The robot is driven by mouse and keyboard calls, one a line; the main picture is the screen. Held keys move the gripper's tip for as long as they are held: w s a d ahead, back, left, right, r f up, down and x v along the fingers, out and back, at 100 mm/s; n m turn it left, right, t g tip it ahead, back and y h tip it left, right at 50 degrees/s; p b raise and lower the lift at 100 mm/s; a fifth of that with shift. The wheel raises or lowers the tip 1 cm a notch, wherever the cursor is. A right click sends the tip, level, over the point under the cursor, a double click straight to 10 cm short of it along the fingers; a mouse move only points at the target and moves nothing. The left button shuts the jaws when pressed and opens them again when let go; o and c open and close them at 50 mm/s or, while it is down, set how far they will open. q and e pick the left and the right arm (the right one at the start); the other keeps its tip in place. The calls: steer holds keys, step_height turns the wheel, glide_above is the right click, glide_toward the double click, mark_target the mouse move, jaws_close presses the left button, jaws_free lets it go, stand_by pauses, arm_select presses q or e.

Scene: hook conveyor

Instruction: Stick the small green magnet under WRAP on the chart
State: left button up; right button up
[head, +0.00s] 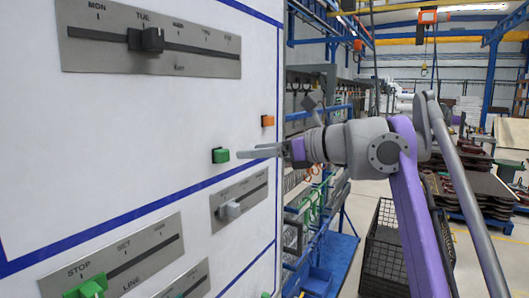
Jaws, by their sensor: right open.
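A small green magnet (220,155) sits on the white chart board (150,125), a little above a blue line. My right gripper (243,152) reaches in from the right, open and empty. Its grey fingertips are just right of the green magnet in the picture, with a narrow gap; I cannot tell the depth between them. The word WRAP is not legible anywhere in view. My left gripper is not in view.
An orange magnet (267,120) sits higher on the board. Grey slider plates carry a black knob (147,39), a grey knob (230,210) and a green knob (88,287). A black wire crate (385,255) stands on the floor right of the board.

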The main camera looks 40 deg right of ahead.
mark_target(226, 154)
steer(key=x, duration=0.8)
steer(key=shift+w+f, duration=0.1)
jaws_close()
stand_by(0.4)
stand_by(0.4)
steer(key=f+v, duration=0.1)
steer(key=v, duration=0.6)
steer(key=shift+f, duration=0.15)
stand_by(1.0)
